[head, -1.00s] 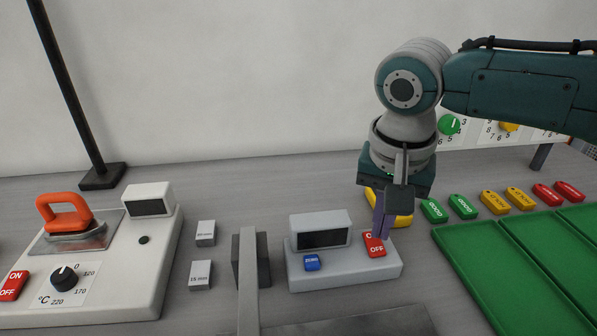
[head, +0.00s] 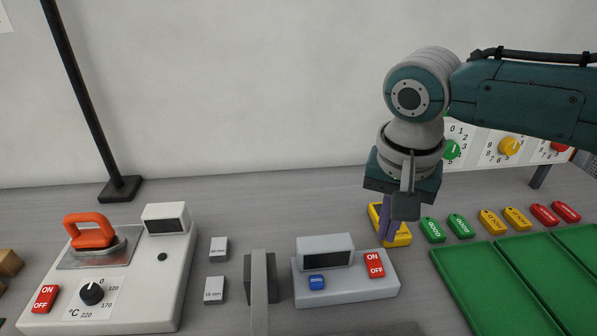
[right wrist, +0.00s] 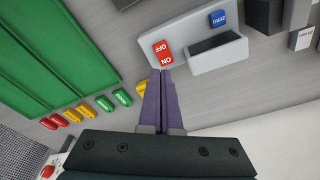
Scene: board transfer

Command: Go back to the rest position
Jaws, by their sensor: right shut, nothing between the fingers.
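My right gripper (head: 388,236) is in the upper right of the head view, its purple fingers pointing down, shut and empty. It is above the table, just right of and behind the grey scale-like device (head: 345,287) with a dark display, a blue button (head: 316,282) and a red ON/OFF switch (head: 374,265). In the right wrist view the closed fingers (right wrist: 161,75) point toward the red switch (right wrist: 162,54), with a small gap in the picture. A yellow object (head: 402,236) is partly hidden behind the fingers. My left gripper is not in view.
Green trays (head: 500,285) lie at right, with several green, yellow and red tags behind them. A heating station (head: 150,285) with an orange-handled iron (head: 90,232) stands at left. A black post (head: 85,110) rises behind it. Dials line the back wall at right.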

